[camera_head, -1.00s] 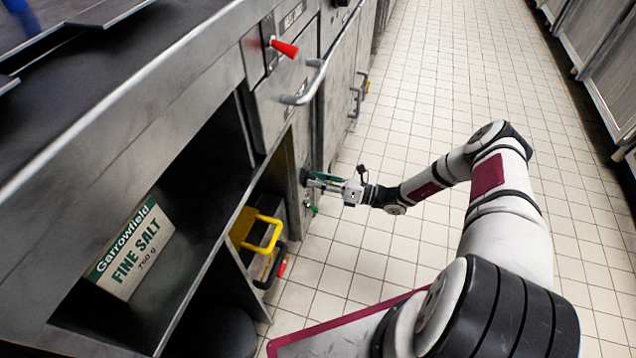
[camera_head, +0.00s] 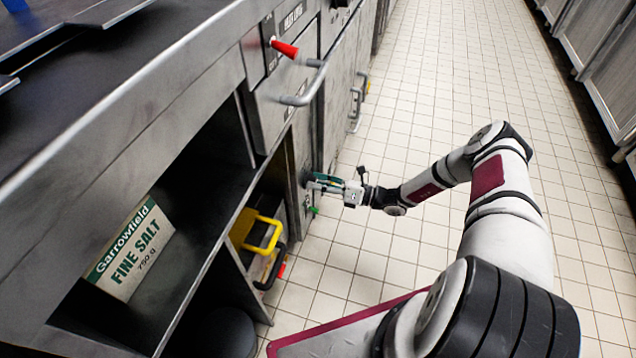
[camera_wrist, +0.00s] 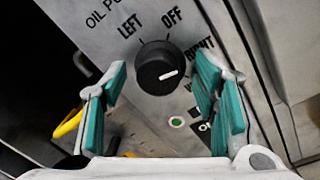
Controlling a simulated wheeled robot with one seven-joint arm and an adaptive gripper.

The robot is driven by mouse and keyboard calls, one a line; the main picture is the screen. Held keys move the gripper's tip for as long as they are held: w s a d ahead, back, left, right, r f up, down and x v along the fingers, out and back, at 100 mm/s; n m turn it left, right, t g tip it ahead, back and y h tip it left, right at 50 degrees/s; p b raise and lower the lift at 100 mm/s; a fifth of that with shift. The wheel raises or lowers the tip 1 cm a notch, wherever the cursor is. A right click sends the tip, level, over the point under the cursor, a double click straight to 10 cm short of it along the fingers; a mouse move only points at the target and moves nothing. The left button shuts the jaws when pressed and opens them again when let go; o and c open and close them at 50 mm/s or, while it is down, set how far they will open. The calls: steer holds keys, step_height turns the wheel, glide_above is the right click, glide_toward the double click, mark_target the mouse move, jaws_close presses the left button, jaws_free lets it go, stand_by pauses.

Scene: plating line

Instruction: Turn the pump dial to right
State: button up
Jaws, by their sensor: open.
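The pump dial (camera_wrist: 150,62) is a round black knob on a grey panel in the wrist view. LEFT, OFF and RIGHT are printed around it. Its white mark lies on the lower right of its face and extends rightward; I cannot tell whether it lines up with RIGHT, which the right finger partly covers. My gripper (camera_wrist: 161,78) is open, with a teal-padded finger on each side of the knob and a visible gap to both.
A small green light (camera_wrist: 177,122) sits below the dial. A red-tipped lever (camera_head: 285,48) and a bar handle (camera_head: 305,88) project above my gripper. Yellow-handled items (camera_head: 262,235) and a salt box (camera_head: 132,250) sit on shelves nearby. The tiled floor on the right is clear.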

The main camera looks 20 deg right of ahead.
steer(key=v, duration=1.2)
